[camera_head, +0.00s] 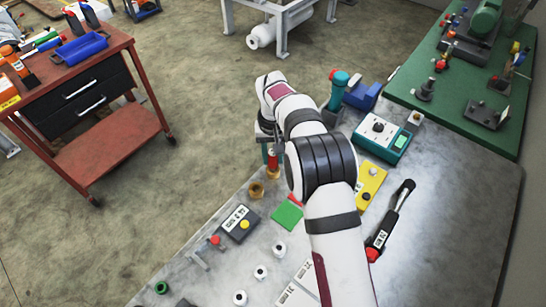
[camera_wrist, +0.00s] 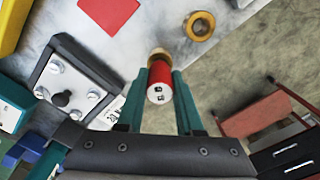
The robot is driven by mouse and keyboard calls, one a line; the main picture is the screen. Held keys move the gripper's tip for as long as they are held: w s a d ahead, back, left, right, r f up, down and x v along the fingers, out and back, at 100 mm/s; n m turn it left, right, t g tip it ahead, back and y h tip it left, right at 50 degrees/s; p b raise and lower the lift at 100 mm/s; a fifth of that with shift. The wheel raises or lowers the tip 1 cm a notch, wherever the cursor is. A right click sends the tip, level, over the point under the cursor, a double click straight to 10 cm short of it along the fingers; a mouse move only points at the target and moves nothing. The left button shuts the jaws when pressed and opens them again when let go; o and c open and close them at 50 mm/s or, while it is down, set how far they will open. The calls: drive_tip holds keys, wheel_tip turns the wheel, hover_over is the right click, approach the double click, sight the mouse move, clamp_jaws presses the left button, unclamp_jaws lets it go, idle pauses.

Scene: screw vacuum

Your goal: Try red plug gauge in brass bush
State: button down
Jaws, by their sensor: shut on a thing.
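The red plug gauge (camera_wrist: 160,82) is a red cylinder with a pale marked end, held between the two teal fingers of my gripper (camera_wrist: 160,100). It also shows in the head view (camera_head: 272,160), roughly upright below the wrist. A brass-coloured round part (camera_wrist: 158,54) shows at the gauge's far end. I cannot tell whether it belongs to the gauge or is a separate piece beneath it. A brass bush (camera_head: 257,190) with an open bore stands beside the gauge near the table's edge. It shows as a ring in the wrist view (camera_wrist: 200,25), apart from the gauge.
The grey table (camera_head: 190,285) carries a dark labelled box (camera_head: 238,222), a green square (camera_head: 287,215), a red square (camera_wrist: 108,12) and several small knobs. A teal-and-white box (camera_head: 384,135) and a torque tool (camera_head: 390,222) lie right of my arm. A red cart (camera_head: 95,150) stands left, off the table.

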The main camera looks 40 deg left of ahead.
drive_tip(key=shift+r, duration=2.45)
